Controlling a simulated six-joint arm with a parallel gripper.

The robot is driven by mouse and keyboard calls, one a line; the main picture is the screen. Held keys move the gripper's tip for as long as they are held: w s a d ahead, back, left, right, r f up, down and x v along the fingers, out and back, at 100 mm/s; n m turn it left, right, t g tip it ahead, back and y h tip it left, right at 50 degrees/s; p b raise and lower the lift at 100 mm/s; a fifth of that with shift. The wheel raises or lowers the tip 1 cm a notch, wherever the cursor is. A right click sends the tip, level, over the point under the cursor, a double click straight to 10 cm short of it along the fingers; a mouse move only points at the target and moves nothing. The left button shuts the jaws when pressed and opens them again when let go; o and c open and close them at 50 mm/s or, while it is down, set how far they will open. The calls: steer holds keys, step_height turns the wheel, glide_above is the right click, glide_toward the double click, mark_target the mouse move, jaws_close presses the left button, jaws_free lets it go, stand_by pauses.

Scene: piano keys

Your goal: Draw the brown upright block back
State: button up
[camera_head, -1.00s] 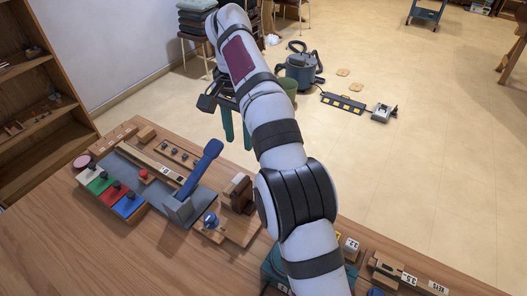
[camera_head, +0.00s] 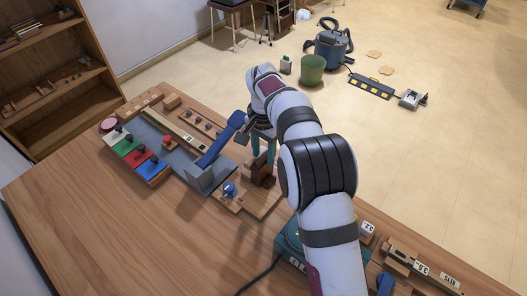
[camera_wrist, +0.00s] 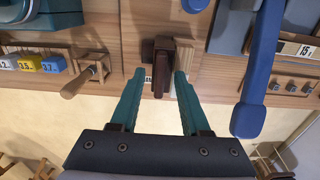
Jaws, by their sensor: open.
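The brown upright block (camera_head: 259,176) stands on a light wooden board near the far edge of the table. In the wrist view the dark brown block (camera_wrist: 160,68) lies ahead, between the lines of the two teal fingers. My gripper (camera_head: 264,158) points down over it with its fingers apart. In the wrist view my gripper (camera_wrist: 159,76) is open, one fingertip on each side of the block's near part. I see no clear contact, and the exact height of the fingertips is hard to tell. My arm hides part of the area to the block's right.
A large blue lever (camera_head: 219,139) rises close to the left of my gripper. A blue knob (camera_head: 229,189) sits in front of the block. Coloured plates (camera_head: 139,157) lie further left. A teal box (camera_head: 290,236) stands to the right. The front of the table is clear.

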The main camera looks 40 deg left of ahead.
jaws_close()
stand_by(1.3)
